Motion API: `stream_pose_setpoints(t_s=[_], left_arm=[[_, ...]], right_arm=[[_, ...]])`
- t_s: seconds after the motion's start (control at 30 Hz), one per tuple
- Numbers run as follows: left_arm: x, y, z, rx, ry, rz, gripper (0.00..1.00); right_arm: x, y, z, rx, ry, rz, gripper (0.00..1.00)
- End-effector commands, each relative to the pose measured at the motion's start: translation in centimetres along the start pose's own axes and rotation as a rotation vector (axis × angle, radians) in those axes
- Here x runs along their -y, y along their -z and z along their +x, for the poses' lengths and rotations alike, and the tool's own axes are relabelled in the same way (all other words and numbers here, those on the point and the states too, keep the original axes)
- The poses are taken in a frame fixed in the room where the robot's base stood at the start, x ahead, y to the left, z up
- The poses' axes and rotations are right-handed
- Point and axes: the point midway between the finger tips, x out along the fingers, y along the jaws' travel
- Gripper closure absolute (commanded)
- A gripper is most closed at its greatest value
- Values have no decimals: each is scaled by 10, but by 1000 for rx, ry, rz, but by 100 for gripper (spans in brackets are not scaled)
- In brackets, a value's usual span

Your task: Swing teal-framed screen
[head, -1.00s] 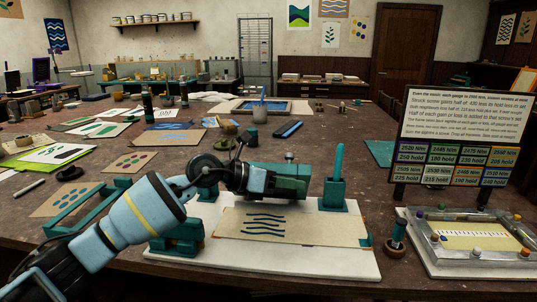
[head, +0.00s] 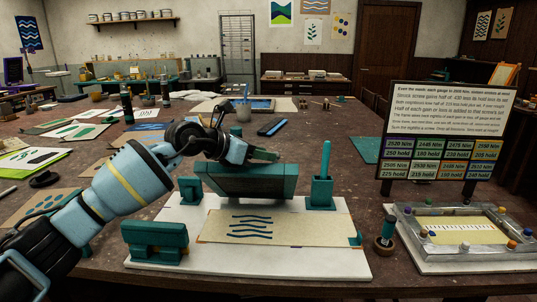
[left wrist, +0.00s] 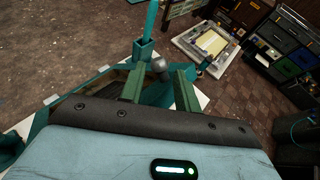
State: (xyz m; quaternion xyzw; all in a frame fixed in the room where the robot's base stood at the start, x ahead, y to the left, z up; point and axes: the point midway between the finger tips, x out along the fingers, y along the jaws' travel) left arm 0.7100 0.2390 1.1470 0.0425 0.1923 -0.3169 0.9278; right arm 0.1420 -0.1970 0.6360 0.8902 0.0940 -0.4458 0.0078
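The teal-framed screen (head: 250,182) stands tilted over the back of a white baseboard (head: 300,262) in the head view. A tan sheet with dark wavy lines (head: 275,230) lies flat on the board in front of it. My left gripper (head: 264,155) is just above the screen's top edge. In the left wrist view its two green fingers (left wrist: 160,88) are spread apart. A grey round knob (left wrist: 158,68) shows between and beyond them; whether they touch it I cannot tell. Part of the teal frame shows left of the fingers. My right gripper is not in view.
A teal block (head: 155,240) sits at the board's front left. A teal holder with an upright handle (head: 321,185) stands at its back right. A text sign (head: 446,128) and a clear-framed tray (head: 465,232) are on the right. Papers cover the table's left.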

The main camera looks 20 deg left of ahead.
Motion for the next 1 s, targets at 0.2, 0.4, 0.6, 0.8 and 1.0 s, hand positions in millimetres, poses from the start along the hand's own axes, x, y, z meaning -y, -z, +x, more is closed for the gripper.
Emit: stream_pose_setpoints(t_s=[0.2,0.4,0.6,0.8,1.0], left_arm=[[0,-1,21,2,0,-1,68],[0,0,26,1,0,0,68],[0,0,25,1,0,0,73],[0,0,25,1,0,0,99],[0,0,25,0,0,0,100]], right_arm=[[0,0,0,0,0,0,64],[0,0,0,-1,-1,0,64],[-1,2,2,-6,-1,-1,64],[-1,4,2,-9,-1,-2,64],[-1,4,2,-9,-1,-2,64]])
